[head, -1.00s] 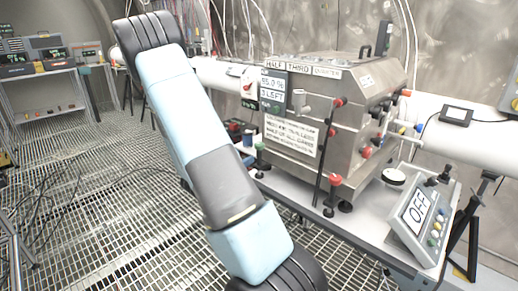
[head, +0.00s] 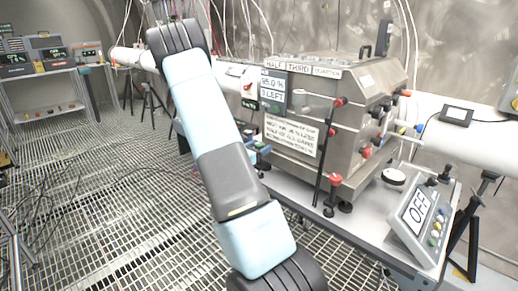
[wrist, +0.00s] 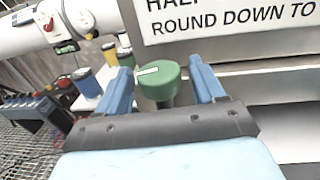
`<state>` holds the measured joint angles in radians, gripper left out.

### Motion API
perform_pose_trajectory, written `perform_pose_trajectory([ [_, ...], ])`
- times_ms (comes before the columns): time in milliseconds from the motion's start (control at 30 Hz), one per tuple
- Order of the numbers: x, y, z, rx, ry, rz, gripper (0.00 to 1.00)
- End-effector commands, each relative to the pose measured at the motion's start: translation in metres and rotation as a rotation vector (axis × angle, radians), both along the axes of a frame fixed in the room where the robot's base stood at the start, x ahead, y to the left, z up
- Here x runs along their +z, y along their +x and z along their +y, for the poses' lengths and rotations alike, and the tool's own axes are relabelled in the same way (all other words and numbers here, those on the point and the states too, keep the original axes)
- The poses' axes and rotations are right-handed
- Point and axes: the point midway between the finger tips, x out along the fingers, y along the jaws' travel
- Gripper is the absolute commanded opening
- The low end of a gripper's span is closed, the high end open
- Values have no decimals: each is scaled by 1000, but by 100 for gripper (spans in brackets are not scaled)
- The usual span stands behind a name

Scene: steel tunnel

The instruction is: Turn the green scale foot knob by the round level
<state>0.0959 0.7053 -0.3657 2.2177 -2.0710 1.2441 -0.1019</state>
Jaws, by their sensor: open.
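The green scale foot knob (wrist: 158,84) has a white mark across its top. It shows in the wrist view, upright at the lower edge of the steel box (head: 335,120). My gripper (wrist: 163,80) is open, with one blue finger on each side of the knob. I cannot tell whether either finger touches it. In the head view the knob is hidden behind my arm.
A white sign (wrist: 225,18) is on the box wall above the knob. A red-topped foot (head: 335,180) and an OFF display (head: 416,208) are farther right on the bench.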

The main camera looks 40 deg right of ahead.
Motion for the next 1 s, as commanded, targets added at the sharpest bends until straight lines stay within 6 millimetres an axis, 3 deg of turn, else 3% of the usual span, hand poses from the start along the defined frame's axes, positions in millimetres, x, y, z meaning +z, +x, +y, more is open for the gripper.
perform_pose_trajectory([
  [100, 0, 0, 0, 0, 0, 0, 68],
  [633, 0, 0, 1, 1, 0, -1, 18],
  [1000, 0, 2, 2, -61, 0, -2, 18],
])
